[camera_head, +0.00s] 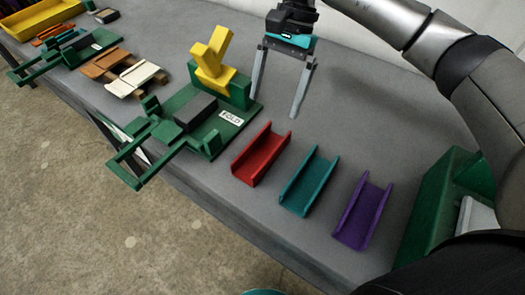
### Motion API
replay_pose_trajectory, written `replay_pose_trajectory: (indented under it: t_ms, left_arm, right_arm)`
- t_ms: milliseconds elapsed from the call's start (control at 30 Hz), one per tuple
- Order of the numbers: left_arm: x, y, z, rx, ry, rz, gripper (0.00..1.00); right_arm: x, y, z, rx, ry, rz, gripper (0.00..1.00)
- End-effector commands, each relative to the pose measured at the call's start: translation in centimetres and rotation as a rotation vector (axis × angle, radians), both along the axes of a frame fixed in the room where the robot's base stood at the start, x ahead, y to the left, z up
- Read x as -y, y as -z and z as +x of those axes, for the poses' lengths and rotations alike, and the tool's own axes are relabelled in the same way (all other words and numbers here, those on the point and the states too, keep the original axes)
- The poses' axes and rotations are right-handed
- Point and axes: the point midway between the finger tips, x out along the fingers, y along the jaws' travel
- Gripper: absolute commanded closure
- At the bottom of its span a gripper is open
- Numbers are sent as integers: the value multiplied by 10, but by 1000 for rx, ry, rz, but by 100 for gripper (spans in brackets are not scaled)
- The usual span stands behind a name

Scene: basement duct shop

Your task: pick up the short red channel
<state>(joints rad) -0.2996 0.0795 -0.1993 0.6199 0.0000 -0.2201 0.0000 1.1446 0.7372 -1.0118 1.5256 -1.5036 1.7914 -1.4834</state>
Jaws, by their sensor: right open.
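The short red channel (260,153) lies on the grey bench, open side up, near the front edge. It is the leftmost of a row of three channels, beside a teal one (309,182) and a purple one (362,212). My right gripper (275,104) is open and empty, its two fingers pointing down. In the picture it is above and behind the red channel, apart from it. My left gripper is not in view.
A green fixture labelled FOLD (232,118) with a yellow piece (213,62) stands left of the red channel. A green box (435,190) is at the right. Another green fixture, brown and white pieces and a yellow tray (40,17) are far left. The bench behind the channels is clear.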

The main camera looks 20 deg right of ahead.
Motion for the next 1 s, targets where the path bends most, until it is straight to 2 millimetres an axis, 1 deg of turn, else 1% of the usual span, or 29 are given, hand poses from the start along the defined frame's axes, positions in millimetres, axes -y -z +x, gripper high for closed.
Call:
replay_pose_trajectory:
  t_ms: [33, 100, 200, 300, 400, 567, 667, 800, 900, 1000]
  left_arm:
    - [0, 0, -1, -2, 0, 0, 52]
    - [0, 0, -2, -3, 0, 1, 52]
    - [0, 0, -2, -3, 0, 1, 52]
    - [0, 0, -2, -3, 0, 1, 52]
    - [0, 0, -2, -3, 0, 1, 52]
    - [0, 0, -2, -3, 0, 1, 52]
    - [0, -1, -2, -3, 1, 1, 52]
    - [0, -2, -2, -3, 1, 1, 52]
    - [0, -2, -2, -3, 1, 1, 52]
    - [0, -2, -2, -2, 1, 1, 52]
  right_arm:
    - [-4, 12, -4, -5, -2, 0, 0]
    - [-9, 27, -8, -6, -1, 1, 0]
    - [-15, 45, -13, -6, 0, 2, 0]
    - [-19, 59, -16, -4, 1, 2, 0]
    - [-22, 66, -17, -2, 2, 3, 0]
    - [-24, 73, -19, -3, 2, 3, 0]
    - [-27, 82, -22, -3, 1, 4, 0]
    - [-32, 103, -28, -5, 1, 5, 0]
    - [-36, 115, -30, -3, 1, 4, 0]
    - [-37, 118, -31, -1, 2, 4, 0]
